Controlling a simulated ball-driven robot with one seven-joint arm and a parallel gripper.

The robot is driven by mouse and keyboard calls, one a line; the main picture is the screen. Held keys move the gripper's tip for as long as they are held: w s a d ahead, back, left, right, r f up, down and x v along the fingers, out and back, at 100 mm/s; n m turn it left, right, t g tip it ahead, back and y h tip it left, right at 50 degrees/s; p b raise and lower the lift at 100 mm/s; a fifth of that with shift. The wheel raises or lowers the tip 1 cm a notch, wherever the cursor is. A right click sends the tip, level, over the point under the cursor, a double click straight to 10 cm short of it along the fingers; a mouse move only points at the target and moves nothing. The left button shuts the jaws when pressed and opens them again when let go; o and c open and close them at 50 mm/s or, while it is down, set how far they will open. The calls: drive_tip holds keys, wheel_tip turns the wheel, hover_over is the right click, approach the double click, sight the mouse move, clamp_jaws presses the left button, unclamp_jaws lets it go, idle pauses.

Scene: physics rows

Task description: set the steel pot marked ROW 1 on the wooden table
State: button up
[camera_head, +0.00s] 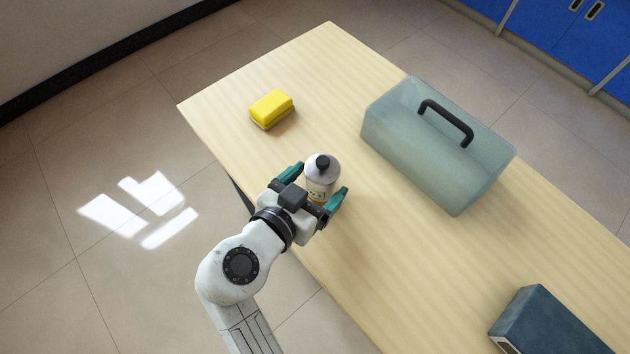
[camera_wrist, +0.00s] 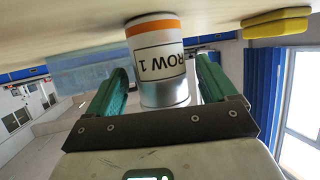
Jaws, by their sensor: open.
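In the wrist view, which is upside down, the pot (camera_wrist: 160,62) shows a white label reading ROW 1 and an orange band. Its base is at the tabletop, with no clear gap visible. My gripper (camera_head: 320,182) is open, with a teal finger on each side of the pot. The wrist view also shows the fingers (camera_wrist: 163,70) around it; finger contact cannot be told.
A yellow sponge-like block (camera_head: 271,108) lies toward the table's far left. A translucent grey-blue box (camera_head: 425,150) with a black handle stands right of the pot. A dark blue box (camera_head: 550,325) sits at the lower right. Bare tabletop lies between them.

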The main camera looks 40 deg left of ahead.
drive_tip(key=v, duration=1.2)
drive_tip(key=shift+r, duration=0.1)
